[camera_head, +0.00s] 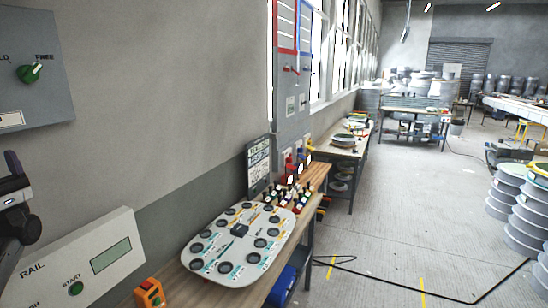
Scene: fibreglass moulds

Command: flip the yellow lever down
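A small yellow part (308,142), which may be the yellow lever, shows low on the wall beyond the near bench, beside red (289,160) and blue (299,153) parts. It is too small and far off to tell whether it points up or down. My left gripper (14,205) is dark and partly cut off at the left edge, far from these coloured parts. Its fingertips cannot be made out clearly. My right gripper is not in view.
The near bench (180,283) runs along the wall and carries a white tray (216,268) with round dark wells, several small bottles (290,194) and an orange box (149,293). A grey panel (40,100) hangs at left. Stacked moulds (515,232) stand right. A cable (420,292) crosses the open floor.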

